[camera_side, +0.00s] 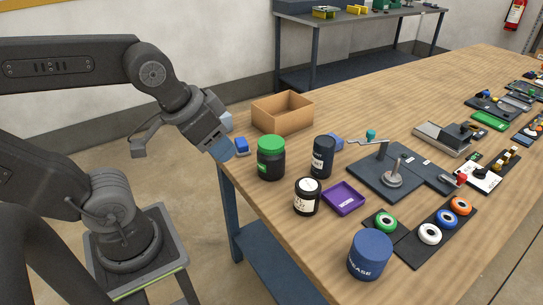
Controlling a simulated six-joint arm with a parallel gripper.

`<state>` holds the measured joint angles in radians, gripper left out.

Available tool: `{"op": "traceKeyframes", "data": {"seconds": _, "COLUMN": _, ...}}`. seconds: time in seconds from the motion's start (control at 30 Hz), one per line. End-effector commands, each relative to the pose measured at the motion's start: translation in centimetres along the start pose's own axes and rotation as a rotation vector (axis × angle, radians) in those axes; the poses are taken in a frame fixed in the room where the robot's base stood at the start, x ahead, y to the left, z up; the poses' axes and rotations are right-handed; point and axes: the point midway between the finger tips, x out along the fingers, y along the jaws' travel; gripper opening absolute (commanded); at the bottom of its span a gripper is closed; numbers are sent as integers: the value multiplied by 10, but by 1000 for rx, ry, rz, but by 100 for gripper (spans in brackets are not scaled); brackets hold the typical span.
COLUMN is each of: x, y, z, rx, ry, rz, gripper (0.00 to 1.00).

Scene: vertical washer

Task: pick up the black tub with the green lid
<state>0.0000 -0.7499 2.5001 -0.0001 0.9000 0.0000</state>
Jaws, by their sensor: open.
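The black tub with the green lid (271,160) stands upright near the left edge of the wooden table. Its lid is bright green and a small green label shows low on its side. My gripper (226,138) is above and to the left of the tub, by the table's edge, and apart from it. The gripper is open and I see nothing held in it. Its fingers are small in this view and partly overlap.
A cardboard box (283,112) stands behind the tub. A dark canister (323,157), a black jar with a white label (307,196) and a purple tray (344,198) are close on its right. A blue grease tub (370,255) stands in front. A small blue block (241,145) lies near the edge.

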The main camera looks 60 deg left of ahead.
Motion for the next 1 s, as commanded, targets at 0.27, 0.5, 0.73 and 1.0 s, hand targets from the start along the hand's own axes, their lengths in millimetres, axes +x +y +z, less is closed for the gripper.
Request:
{"op": "traceKeyframes", "data": {"seconds": 0.27, "x": 0, "y": 0, "z": 0, "rx": 0, "ry": 0, "rz": 0, "gripper": 49}}
{"op": "traceKeyframes", "data": {"seconds": 0.5, "x": 0, "y": 0, "z": 0, "rx": 0, "ry": 0, "rz": 0, "gripper": 72}}
{"op": "traceKeyframes", "data": {"seconds": 0.73, "x": 0, "y": 0, "z": 0, "rx": 0, "ry": 0, "rz": 0, "gripper": 94}}
{"op": "traceKeyframes", "data": {"seconds": 1.0, "x": 0, "y": 0, "z": 0, "rx": -2, "ry": 0, "rz": -1, "gripper": 100}}
